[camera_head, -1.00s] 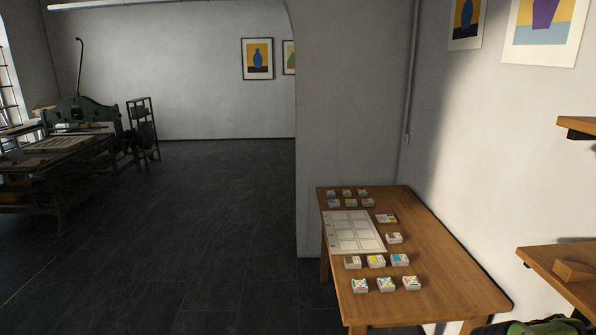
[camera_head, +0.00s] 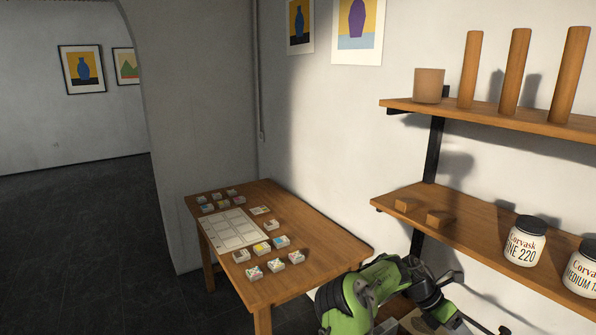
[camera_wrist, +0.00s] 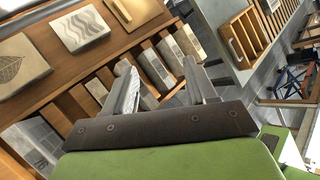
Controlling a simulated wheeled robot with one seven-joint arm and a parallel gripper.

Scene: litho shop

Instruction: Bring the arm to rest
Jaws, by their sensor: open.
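My gripper (camera_wrist: 157,72) shows in the wrist view with its two grey fingers spread apart and nothing between them. Behind and below the fingers is a wooden rack (camera_wrist: 85,92) with several pale slabs standing in its slots; I cannot tell how far off it is. In the head view my green and black arm (camera_head: 360,300) is folded low at the bottom, in front of the lower shelf and right of the table. Its gripper cannot be made out clearly there.
A wooden table (camera_head: 325,242) holds a pale grid sheet (camera_head: 232,230) and several small card stacks. The lower shelf (camera_head: 465,222) bears wooden blocks and jars (camera_head: 525,242); the upper shelf (camera_head: 480,115) bears wooden cylinders. Dark floor (camera_head: 80,240) at left is clear.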

